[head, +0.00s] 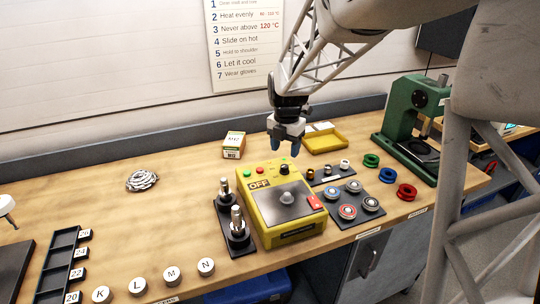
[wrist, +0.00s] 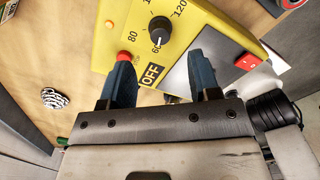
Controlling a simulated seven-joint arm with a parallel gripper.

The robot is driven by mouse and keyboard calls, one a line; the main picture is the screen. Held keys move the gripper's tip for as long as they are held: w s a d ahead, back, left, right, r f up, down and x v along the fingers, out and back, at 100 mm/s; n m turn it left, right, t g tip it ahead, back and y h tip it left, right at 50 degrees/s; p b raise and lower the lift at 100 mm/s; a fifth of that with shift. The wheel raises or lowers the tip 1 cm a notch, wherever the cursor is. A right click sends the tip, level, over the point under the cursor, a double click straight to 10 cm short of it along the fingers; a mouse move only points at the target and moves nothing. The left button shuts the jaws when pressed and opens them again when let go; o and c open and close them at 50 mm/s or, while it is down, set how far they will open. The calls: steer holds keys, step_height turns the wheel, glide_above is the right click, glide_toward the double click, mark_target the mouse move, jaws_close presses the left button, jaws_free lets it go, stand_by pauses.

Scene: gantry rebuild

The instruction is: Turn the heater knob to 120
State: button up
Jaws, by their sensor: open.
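The yellow heater (head: 295,222) stands on the bench, and its top panel fills the upper part of the wrist view (wrist: 215,38). Its black knob (wrist: 160,25) shows a white pointer line at the 60 mark. The marks 80 and 120 are also visible. In the head view the knob (head: 284,169) is a small dark disc near the back of the panel. The display (wrist: 152,74) reads OFF. My gripper (head: 287,146) is open and empty above the back of the heater. In the wrist view its blue fingers (wrist: 161,60) are apart, with the knob beyond their tips.
A green press (head: 412,125) stands far right.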

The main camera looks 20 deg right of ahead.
mark_target(285, 166)
steer(key=shift+f, duration=3.2)
steer(key=c, duration=0.9)
